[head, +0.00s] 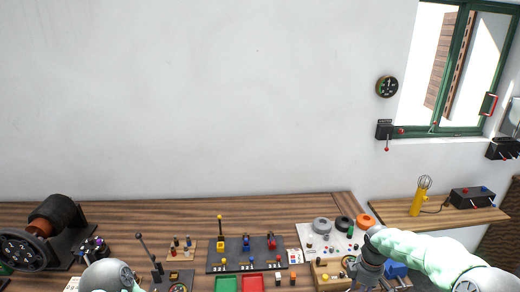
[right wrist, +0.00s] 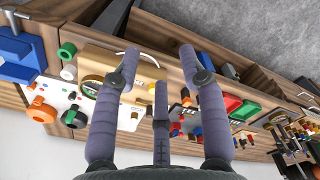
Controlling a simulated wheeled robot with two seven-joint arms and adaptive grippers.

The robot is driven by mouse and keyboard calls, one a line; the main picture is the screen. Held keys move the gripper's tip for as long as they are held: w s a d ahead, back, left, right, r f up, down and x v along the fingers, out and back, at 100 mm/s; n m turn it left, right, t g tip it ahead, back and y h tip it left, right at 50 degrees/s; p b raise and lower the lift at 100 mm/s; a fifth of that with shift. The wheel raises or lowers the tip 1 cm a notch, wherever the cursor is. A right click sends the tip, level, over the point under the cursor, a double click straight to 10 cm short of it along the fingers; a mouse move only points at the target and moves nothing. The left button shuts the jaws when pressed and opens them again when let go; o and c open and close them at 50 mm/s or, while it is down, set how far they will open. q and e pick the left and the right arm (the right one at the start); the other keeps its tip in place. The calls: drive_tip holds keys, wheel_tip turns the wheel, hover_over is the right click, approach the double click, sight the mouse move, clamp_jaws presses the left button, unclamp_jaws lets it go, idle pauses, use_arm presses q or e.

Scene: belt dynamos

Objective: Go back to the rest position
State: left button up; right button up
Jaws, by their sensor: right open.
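My right arm comes in from the bottom right of the head view, and its dark grey gripper (head: 368,272) hangs at the front right of the workbench. In the right wrist view the three purple-grey fingers of the right gripper (right wrist: 158,66) are spread apart with nothing between them. They point over the bench, near a light wooden board (right wrist: 125,62). Only a rounded pale green and grey part of my left arm (head: 106,276) shows at the bottom left of the head view. The left gripper is hidden below the frame.
The wooden bench (head: 140,212) carries a dynamo (head: 55,222), a dark panel with coloured levers (head: 232,258), green (head: 226,284) and red (head: 252,283) trays, and a white board with rings (head: 312,240). A shelf (head: 395,213) is at right.

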drive_tip(key=s+a+f+m+y+b, duration=0.1)
drive_tip(key=s+a+f+m+b, duration=0.1)
drive_tip(key=a+f, duration=0.45)
drive_tip(key=s+a+f+m+y+b, duration=0.1)
drive_tip(key=s+a+f+m+b, duration=0.15)
drive_tip(key=f, duration=0.65)
drive_tip(key=s+a+f+m+y+b, duration=0.1)
drive_tip(key=s+a+f, duration=0.2)
drive_tip(key=a+f, duration=0.3)
use_arm(q)
wheel_tip(320, 180, down, 12)
drive_tip(key=b, duration=0.6)
drive_tip(key=shift+w, duration=0.35)
use_arm(e)
drive_tip(key=s+a+f+m, duration=0.3)
drive_tip(key=s+f+m, duration=0.1)
drive_tip(key=s+f, duration=0.3)
drive_tip(key=s+a+f+m, duration=0.4)
drive_tip(key=s+f, duration=0.3)
drive_tip(key=s, duration=0.2)
drive_tip(key=shift+f+m+y, duration=0.35)
drive_tip(key=shift+m+y, duration=0.05)
drive_tip(key=shift+m, duration=0.05)
use_arm(q)
drive_tip(key=shift+r, duration=0.1)
use_arm(e)
drive_tip(key=shift+a, duration=0.1)
